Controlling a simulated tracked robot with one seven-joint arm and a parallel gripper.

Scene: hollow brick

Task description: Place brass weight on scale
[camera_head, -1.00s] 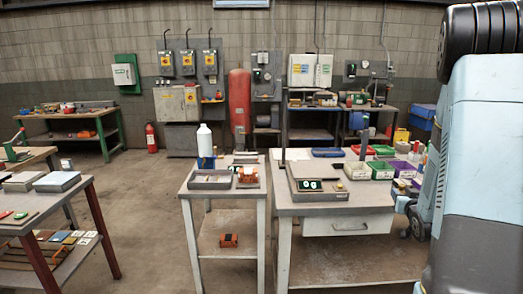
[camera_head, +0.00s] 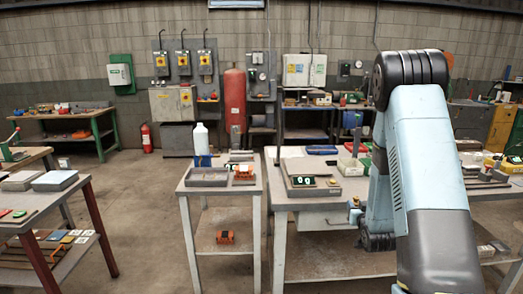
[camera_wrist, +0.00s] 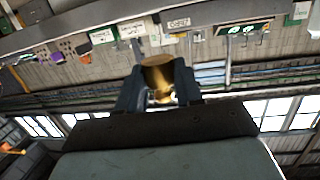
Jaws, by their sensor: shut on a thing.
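The brass weight (camera_wrist: 157,72) is gold and round and sits between the two dark fingers of my gripper (camera_wrist: 159,88) in the wrist view. The gripper is shut on it. The scale (camera_head: 318,168) stands on the right-hand workbench in the head view, a flat grey platform with a lit display (camera_head: 303,181) reading 0 g. Nothing is seen on its platform. My arm stands to the right of the scale and hides part of the bench. In the head view the hand is small and low beside the bench's front, and its grasp is unclear there.
A smaller grey table (camera_head: 222,189) left of the bench holds a white bottle (camera_head: 201,139), a grey tray (camera_head: 207,177) and an orange item (camera_head: 243,172). A dark post (camera_head: 278,145) rises by the scale's left back corner. Floor is free between the left table and small table.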

